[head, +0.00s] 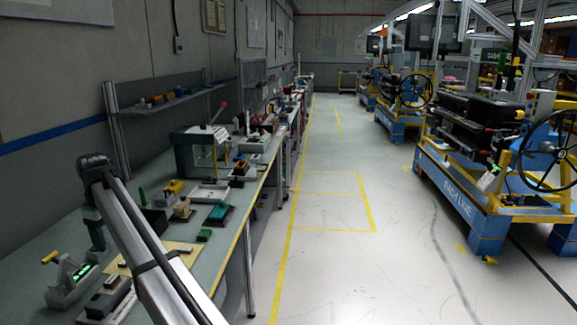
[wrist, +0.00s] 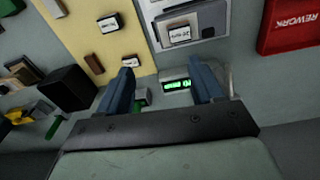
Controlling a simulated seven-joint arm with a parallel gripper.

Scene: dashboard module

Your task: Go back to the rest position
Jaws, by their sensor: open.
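My gripper (wrist: 163,90) is open in the wrist view, its two blue fingers apart with nothing held between them. A small device with a green lit display (wrist: 176,86) shows beyond the gap between the fingers; I cannot tell its distance.
A grey device with green lights (head: 75,275) stands at the bench's near left. A tan board (wrist: 105,30) and a red REWORK bin (wrist: 290,25) show in the wrist view. A glass-sided machine (head: 203,150) stands farther along. The aisle floor (head: 335,215) is clear.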

